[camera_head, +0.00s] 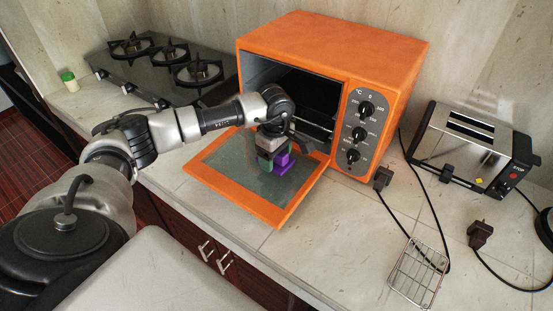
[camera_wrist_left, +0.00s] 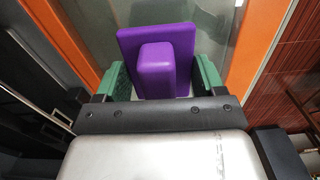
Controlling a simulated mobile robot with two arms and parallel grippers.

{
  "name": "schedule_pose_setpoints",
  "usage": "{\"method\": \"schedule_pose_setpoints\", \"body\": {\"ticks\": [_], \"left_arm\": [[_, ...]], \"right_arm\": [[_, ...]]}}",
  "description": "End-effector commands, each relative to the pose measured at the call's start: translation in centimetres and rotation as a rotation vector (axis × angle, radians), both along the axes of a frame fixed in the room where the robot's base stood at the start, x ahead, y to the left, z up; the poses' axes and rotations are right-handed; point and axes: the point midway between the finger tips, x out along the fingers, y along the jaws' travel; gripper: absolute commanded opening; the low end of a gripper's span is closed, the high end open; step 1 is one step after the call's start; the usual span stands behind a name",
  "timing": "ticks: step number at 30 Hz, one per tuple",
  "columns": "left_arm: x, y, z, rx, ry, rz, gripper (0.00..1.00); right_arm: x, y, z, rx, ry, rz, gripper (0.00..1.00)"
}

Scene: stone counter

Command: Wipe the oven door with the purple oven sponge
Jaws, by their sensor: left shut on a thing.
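The orange oven (camera_head: 300,50) stands on the counter with its door (camera_head: 222,178) folded down, glass side facing up. The purple sponge (camera_head: 284,166) is at the door's glass panel, toward its right side. In the left wrist view the sponge (camera_wrist_left: 157,66) has a flat base and a raised block handle. My left gripper (camera_head: 272,160) is shut on the sponge's handle, with green finger pads on both sides. The door glass (camera_wrist_left: 110,25) lies behind the sponge in that view. Whether the sponge touches the glass is hard to tell. My right gripper is not in view.
A gas hob (camera_head: 165,70) and a small jar (camera_head: 70,82) are left of the oven. A toaster (camera_head: 470,145), power plugs (camera_head: 480,234) with cables and a wire rack (camera_head: 418,272) are at the right. The counter in front of the door is clear.

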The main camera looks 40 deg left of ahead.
Motion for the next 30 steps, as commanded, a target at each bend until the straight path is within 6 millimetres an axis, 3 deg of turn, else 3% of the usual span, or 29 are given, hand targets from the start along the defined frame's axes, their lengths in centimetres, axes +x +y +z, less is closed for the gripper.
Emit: {"method": "schedule_pose_setpoints", "body": {"ticks": [14, 30], "left_arm": [[0.1, 0.2, 4.5, 0.0, -0.002, 0.011, 0.47], [0.1, 0.2, 4.7, 0.0, -0.002, 0.013, 0.47]], "right_arm": [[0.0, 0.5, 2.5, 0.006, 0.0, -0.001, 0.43], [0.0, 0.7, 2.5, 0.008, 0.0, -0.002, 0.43]]}}
